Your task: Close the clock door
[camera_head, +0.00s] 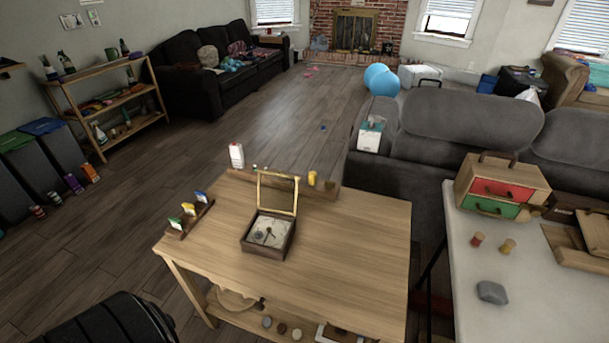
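The clock (268,236) is a small dark wooden box with a pale dial facing up, on the wooden table (350,253). Its door (278,194) is a framed panel with a light gold edge. The door stands raised, nearly upright, at the far side of the box, so the clock is open and the dial and its dark hands show. Neither of my grippers is in view.
Behind the clock, a wooden strip (325,189) carries a white carton (237,156) and a yellow item (312,178). A rack with coloured cards (190,216) stands left. The tabletop in front and right is clear. A white table (530,300) stands right.

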